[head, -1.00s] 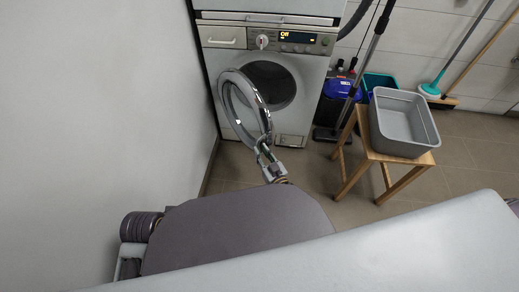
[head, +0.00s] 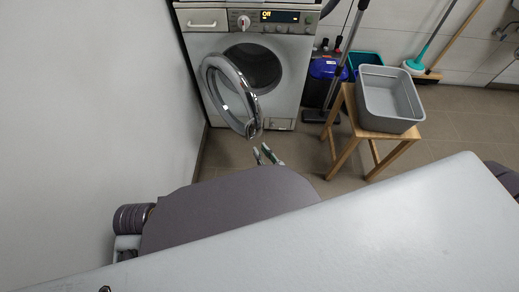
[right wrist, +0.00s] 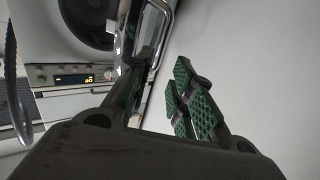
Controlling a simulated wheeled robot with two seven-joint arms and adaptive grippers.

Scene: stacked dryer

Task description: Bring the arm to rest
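The front-loading machine (head: 207,48) stands at the back in the head view, its display reading "Off". Its round chrome-rimmed door (head: 245,82) hangs open toward me, left of the dark drum opening (head: 262,62). My right gripper (head: 264,153) is just below the door's lower edge, open and empty, with its two fingers spread. In the right wrist view, the green-padded fingers of my right gripper (right wrist: 160,97) are apart. The chrome door rim (right wrist: 163,30) passes close by the left finger; I cannot tell whether they touch. My left gripper is not in view.
A grey tub (head: 390,97) sits on a wooden stool (head: 345,155) to the right. A vacuum cleaner (head: 322,75), a teal bin (head: 366,60) and a mop (head: 416,64) stand behind it. A pale wall (head: 90,100) rises close on the left. Floor between gripper and stool is clear.

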